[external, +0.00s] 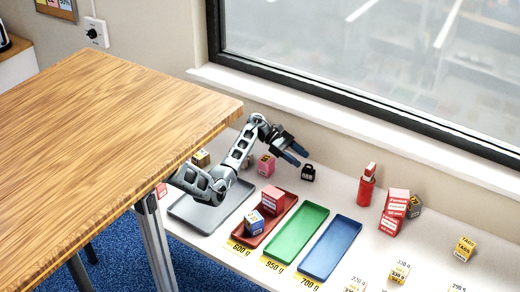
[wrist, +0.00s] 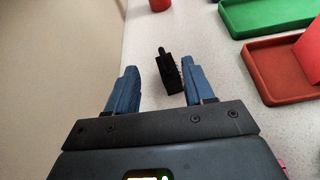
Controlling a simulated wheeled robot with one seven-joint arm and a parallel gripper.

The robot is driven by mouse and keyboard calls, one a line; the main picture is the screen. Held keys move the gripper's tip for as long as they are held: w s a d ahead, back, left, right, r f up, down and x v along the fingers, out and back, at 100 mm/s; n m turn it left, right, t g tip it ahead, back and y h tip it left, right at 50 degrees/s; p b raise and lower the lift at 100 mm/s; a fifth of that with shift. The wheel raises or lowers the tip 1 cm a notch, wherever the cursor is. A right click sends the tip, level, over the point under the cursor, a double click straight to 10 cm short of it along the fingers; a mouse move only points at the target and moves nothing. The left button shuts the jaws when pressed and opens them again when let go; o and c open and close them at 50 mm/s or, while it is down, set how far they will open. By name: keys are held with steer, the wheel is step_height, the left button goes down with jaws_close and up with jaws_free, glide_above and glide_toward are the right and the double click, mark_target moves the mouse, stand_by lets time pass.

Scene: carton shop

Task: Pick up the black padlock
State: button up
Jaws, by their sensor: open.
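The black padlock (external: 308,173) stands on the white counter near the wall below the window. In the wrist view the padlock (wrist: 168,72) shows between and beyond my two blue fingertips, apart from both and a little nearer the right one. My gripper (external: 296,156) is open and empty, just to the left of the padlock and above it in the external view. It also shows open in the wrist view (wrist: 159,88). No part of the padlock is touched by the fingers.
Red (external: 245,238), green (external: 283,250) and blue (external: 318,270) trays lie in front; the red one holds boxes. A grey tray (external: 190,214) lies left. A pink box (external: 266,165) stands near my arm. A red bottle (external: 366,190) stands right. A wooden table (external: 100,130) overhangs at left.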

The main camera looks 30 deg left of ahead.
mark_target(309, 175)
steer(key=x, duration=0.6)
steer(key=shift+s+d+f+p, duration=0.15)
steer(key=shift+s+d+p, duration=0.15)
jaws_close()
